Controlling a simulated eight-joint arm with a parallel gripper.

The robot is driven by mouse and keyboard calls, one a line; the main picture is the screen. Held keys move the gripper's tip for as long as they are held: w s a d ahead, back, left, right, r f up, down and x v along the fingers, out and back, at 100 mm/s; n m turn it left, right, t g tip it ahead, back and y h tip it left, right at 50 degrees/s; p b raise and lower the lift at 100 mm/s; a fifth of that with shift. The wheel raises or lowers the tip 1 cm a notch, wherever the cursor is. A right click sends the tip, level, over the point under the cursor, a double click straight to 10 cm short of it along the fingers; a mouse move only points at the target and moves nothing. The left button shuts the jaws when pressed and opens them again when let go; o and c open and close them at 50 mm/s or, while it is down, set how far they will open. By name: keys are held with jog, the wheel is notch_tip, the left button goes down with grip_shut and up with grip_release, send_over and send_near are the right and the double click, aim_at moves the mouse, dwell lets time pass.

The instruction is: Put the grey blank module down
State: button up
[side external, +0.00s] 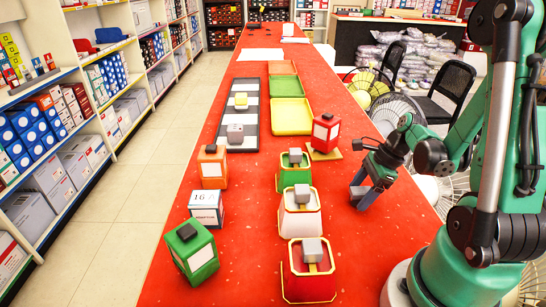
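My gripper (364,186) is at the right side of the red table, pointing down and left, low over the cloth. A small slate-grey shape (358,194) is at its fingertips; I cannot tell whether it is a held module or part of the fingers, or whether it touches the table. A grey module with a knob (235,134) sits on the near part of the black-and-white striped tray (251,112). A white and dark-grey module marked 16 (206,209) stands on the table at left.
A column of green, white and red holders (309,286) with grey-topped pieces runs left of my gripper. Yellow and green trays (291,117) lie farther back. Bare cloth surrounds my gripper.

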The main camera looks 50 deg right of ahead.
jog(key=v, duration=1.1)
jog(key=w+a+n+t+h, duration=0.1)
jog(key=w+a+n, duration=0.2)
jog(key=a+n, duration=0.2)
jog(key=w+a+r+n+t+h, duration=0.1)
jog(key=a+n, duration=0.5)
jog(key=n, duration=0.6)
jog(key=w+a+r+n+t+h, duration=0.1)
jog(key=w+a+n, duration=0.3)
jog(key=n, duration=0.4)
jog(key=shift+w+a+r+n+t, duration=0.15)
jog(key=shift+w+a+n+t, duration=0.2)
jog(key=shift+a, duration=0.3)
jog(key=shift+w+a+r+n, duration=0.1)
jog(key=shift+a+n, duration=0.3)
jog(key=shift+n, duration=0.25)
